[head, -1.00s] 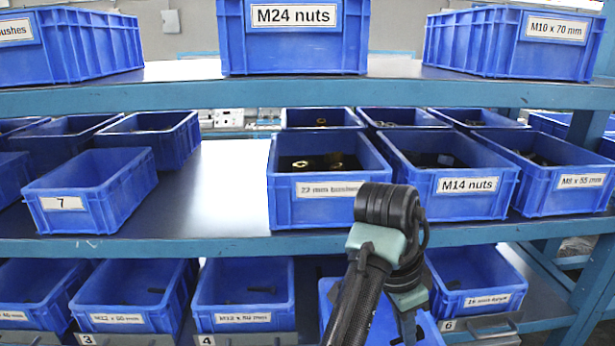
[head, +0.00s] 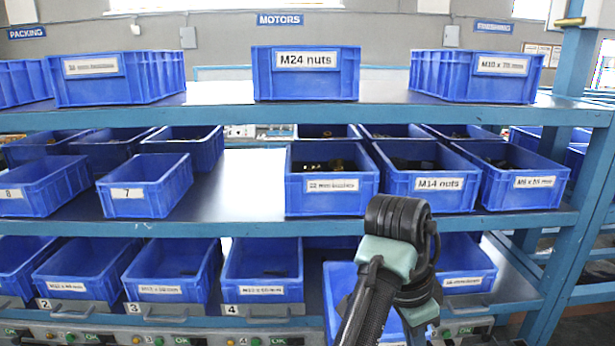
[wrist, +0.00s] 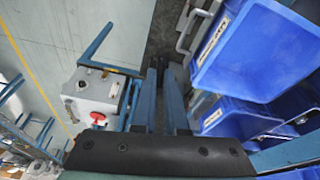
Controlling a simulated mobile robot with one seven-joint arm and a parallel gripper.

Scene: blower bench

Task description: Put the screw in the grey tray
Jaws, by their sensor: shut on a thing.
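My gripper (wrist: 161,75) is seen from behind in the wrist view, its two blue fingers close together and pointing down past the shelf edge. It is shut on a small dark thing between the fingertips, which I take to be the screw; its shape is barely visible. In the head view my wrist covers part of a lower-row blue bin, and the fingertips are out of sight. I cannot make out the grey tray in either view.
Blue bins fill the rack, including M24 nuts (head: 305,75), M14 nuts (head: 428,187) and bin 7 (head: 146,187). In the wrist view, blue bins (wrist: 245,50) lie right of the fingers. A grey box with a red knob (wrist: 98,100) lies left, beside open floor (wrist: 70,40).

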